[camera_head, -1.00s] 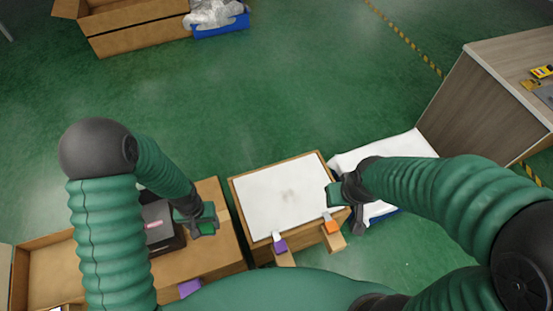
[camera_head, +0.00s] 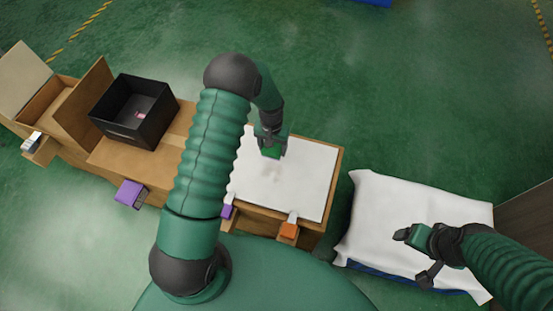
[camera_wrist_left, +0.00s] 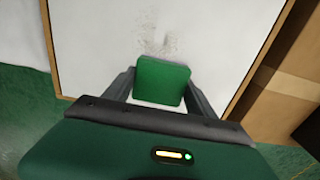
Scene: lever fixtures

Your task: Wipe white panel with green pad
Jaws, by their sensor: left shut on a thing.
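The white panel (camera_head: 305,177) lies in a wooden frame on a stand in the middle of the head view. It also fills the upper part of the left wrist view (camera_wrist_left: 100,40). A grey smudge (camera_wrist_left: 165,45) marks its surface. My left gripper (camera_head: 271,141) is shut on the green pad (camera_wrist_left: 161,80) over the far part of the panel. I cannot tell whether the pad touches the panel. My right gripper (camera_head: 415,250) is empty above the white cushion at the right, its two fingers spread apart.
A black box (camera_head: 133,110) sits on a cardboard box left of the panel. Purple (camera_head: 130,194) and orange (camera_head: 289,230) pieces are along the near edges. A white cushion (camera_head: 400,205) on a blue base lies right of the panel. Green floor beyond is open.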

